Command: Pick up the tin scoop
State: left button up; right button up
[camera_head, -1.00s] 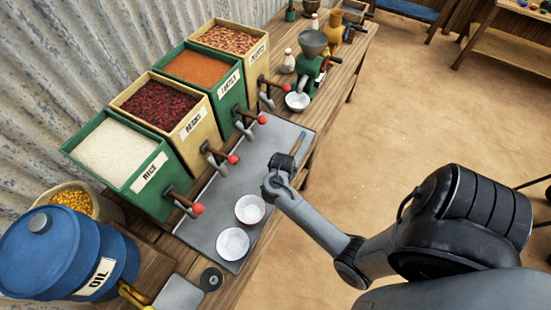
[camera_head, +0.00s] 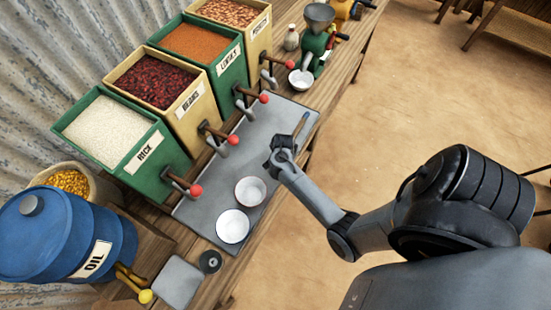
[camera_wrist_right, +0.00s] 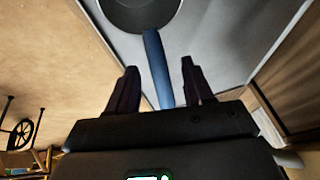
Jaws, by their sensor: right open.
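A blue handle (camera_wrist_right: 157,68) lies on the grey metal counter tray, with a dark round bowl (camera_wrist_right: 140,12) at its far end, cut by the top edge of the right wrist view; this looks like the tin scoop. My right gripper (camera_wrist_right: 160,80) is open, with one dark finger on each side of the handle. In the head view the handle (camera_head: 302,122) shows just beyond my right gripper (camera_head: 281,150), which covers the rest of the scoop. My left gripper is out of view.
Two white bowls (camera_head: 250,190) (camera_head: 233,226) stand on the tray (camera_head: 203,207). Bins of rice, beans and more line the left, their red-knobbed levers (camera_head: 196,190) jutting over the tray. A blue oil drum (camera_head: 66,235) stands front left, a green grinder (camera_head: 315,42) behind.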

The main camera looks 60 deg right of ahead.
jog(key=shift+x, duration=1.05)
grip_shut()
jog(key=shift+r, duration=0.15)
